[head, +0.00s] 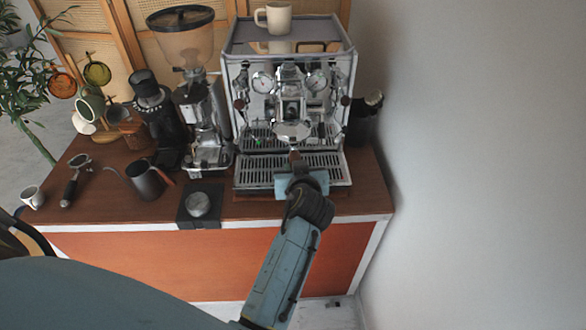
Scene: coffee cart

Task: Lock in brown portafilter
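The brown portafilter (294,154) is at the front of the espresso machine (244,82). Its metal head lies under the machine's group, above the drip tray, and its brown handle points toward me. My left gripper (299,170) is at the near end of this handle and appears shut on it; the fingertips are mostly hidden by the gripper body. Whether the portafilter's rim is seated in the group cannot be told from here. My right gripper is not in view.
A cream cup (277,19) stands on the machine. Left of it are a grinder (187,45), a tamping stand (199,205), a dark pitcher (145,181), a black-handled portafilter (71,183) and a white cup (32,197). A wall (470,160) bounds the right.

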